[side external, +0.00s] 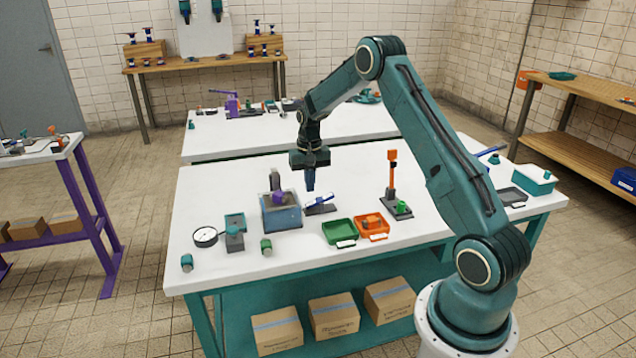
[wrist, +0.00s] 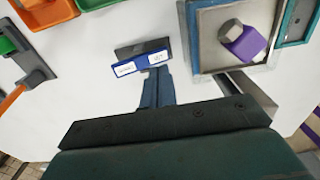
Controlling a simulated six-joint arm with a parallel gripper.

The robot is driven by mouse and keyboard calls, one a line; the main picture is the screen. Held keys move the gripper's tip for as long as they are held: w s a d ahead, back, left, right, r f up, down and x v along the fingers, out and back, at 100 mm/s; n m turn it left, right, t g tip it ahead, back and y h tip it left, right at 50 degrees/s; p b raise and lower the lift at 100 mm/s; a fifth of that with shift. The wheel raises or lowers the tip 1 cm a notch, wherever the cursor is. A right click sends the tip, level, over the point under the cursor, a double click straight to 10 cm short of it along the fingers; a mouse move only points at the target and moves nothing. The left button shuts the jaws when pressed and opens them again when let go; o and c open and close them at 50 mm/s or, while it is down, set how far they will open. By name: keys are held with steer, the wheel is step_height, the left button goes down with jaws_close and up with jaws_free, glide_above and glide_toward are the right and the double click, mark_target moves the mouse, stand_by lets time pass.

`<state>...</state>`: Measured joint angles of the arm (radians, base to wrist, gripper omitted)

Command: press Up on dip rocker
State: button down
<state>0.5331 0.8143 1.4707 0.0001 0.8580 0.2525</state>
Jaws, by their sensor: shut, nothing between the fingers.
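The dip rocker (side external: 321,201) is a small blue plate with white labels on a dark base, on the white table. In the wrist view the rocker (wrist: 140,62) shows two white labels, one on each half; their lettering is too small to read surely. My gripper (side external: 310,188) points down just beside and above the rocker, its blue fingers shut and empty. In the wrist view my gripper (wrist: 156,72) has its tips close to the right-hand label and partly over the rocker's near edge. I cannot tell whether they touch.
A blue-grey box (side external: 281,217) holding a purple-handled part (wrist: 248,42) stands close beside the rocker. A green tray (side external: 338,232) and an orange tray (side external: 372,228) lie in front. An upright orange lever (side external: 392,172) stands to the right. Table behind the rocker is clear.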

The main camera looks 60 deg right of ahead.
mark_target(310, 204)
step_height(310, 204, up, 4)
steer(key=shift+r, duration=0.15)
stand_by(0.5)
steer(key=s+a+r+n+t, duration=0.1)
steer(key=s+a+r+n, duration=0.1)
steer(key=s+a+r, duration=0.5)
steer(key=s+a+r+n+t, duration=0.2)
steer(key=s+a+r, duration=0.1)
steer(key=a+r, duration=0.75)
steer(key=s+a+n+t, duration=0.1)
steer(key=s+a, duration=0.2)
steer(key=s, duration=0.3)
steer(key=s+a+r+n, duration=0.1)
steer(key=s+a+n, duration=0.1)
steer(key=s, duration=0.4)
steer(key=s+a+r+n+t, duration=0.1)
steer(key=s+a+n, duration=0.1)
steer(key=s+a, duration=0.3)
steer(key=shift+s+t, duration=0.3)
steer(key=shift+s, duration=0.65)
